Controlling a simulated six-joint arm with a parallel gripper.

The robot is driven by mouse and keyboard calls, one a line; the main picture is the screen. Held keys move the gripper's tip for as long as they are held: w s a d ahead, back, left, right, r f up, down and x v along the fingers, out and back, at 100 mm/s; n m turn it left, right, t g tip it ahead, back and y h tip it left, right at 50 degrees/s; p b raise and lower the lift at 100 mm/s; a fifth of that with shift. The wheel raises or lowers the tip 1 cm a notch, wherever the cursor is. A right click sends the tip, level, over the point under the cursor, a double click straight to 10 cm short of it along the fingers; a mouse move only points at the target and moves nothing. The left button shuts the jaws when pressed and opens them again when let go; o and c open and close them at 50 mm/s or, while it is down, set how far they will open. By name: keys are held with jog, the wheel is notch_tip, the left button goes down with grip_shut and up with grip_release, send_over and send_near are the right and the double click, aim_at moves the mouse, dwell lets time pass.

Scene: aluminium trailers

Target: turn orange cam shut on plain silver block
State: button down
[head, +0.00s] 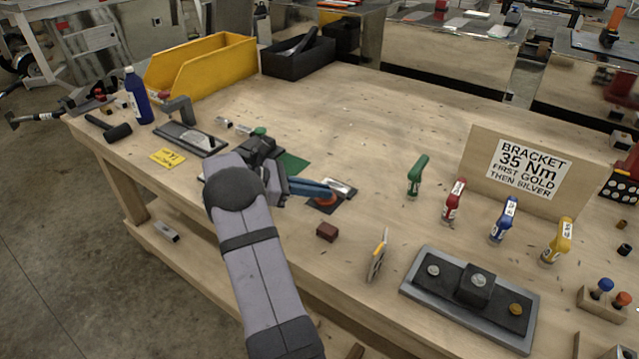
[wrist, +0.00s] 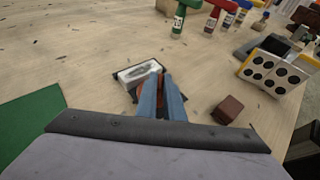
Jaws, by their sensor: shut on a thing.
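A silver block (head: 343,187) sits on a small dark base on the bench, just beyond my gripper's fingertips. In the wrist view the silver block (wrist: 138,72) shows a greyish marking on its top. The orange cam (head: 326,199) is beside the block, right at the fingertips. My gripper (head: 328,190) reaches in from the left with long blue fingers, shut on the orange cam. In the wrist view the fingers (wrist: 162,88) point at the block's near side and hide most of the cam. Whether the cam touches the block cannot be seen.
A dark red block (head: 327,232) lies close to the front. A green mat (head: 294,163) lies behind the arm. Several coloured-handled tools, such as the green one (head: 417,176), stand to the right. A dark fixture plate (head: 408,285) sits at the front right.

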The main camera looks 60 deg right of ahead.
jog(key=shift+m+g+y+p, duration=0.4)
jog(key=shift+m+g+y, duration=0.1)
jog(key=shift+m, duration=0.1)
jog(key=shift+w+d+m+g+y+p, duration=0.15)
jog(key=shift+m+g+y+p, duration=0.2)
jog(key=shift+m+y, duration=0.25)
jog(key=shift+d+m+g+y+p, duration=0.1)
jog(key=shift+m+g+y+p, duration=0.15)
jog(key=shift+m+g+y, duration=0.3)
jog(key=c, duration=1.9)
grip_release()
jog(key=shift+o, duration=0.2)
notch_tip(320, 180, up, 10)
jog(key=shift+p, duration=0.4)
